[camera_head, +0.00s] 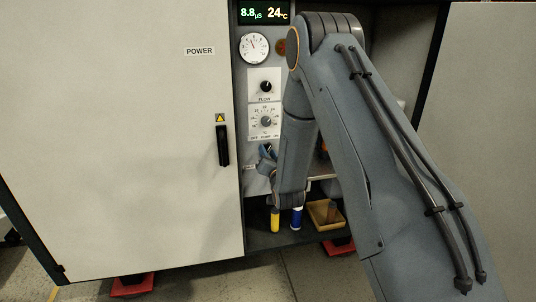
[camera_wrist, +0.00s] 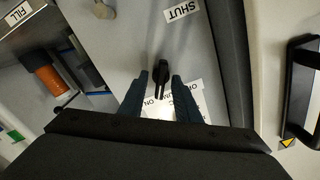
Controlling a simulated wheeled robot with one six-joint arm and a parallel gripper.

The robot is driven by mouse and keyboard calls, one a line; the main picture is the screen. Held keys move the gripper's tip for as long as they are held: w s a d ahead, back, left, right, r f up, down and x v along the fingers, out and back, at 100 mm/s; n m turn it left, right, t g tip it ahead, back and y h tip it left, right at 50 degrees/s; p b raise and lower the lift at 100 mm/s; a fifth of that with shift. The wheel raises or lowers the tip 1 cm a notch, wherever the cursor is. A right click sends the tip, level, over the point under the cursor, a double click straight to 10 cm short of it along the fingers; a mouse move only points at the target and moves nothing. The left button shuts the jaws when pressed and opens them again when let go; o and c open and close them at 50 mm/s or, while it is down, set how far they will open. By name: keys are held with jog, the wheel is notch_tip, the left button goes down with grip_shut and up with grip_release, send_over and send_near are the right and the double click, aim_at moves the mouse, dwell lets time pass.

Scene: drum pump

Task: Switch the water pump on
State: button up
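The pump switch (camera_wrist: 160,75) is a small black lever on the pale panel in the wrist view. A white label (camera_wrist: 170,104) beside it, partly hidden by my fingers, shows upside-down lettering with "ON" legible. My gripper (camera_wrist: 161,79) is open, with one dark blue finger on each side of the lever; I cannot tell whether either touches it. In the head view, my gripper (camera_head: 265,158) is in front of the panel below the dials, and the switch is hidden behind it.
The panel has a gauge (camera_head: 253,47), a flow knob (camera_head: 266,87) and a timer dial (camera_head: 266,121). The left door (camera_head: 130,130) has a black handle (camera_head: 223,146).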

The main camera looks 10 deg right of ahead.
jog(key=s, duration=0.7)
jog(key=shift+s+p, duration=0.3)
jog(key=shift+s, duration=0.1)
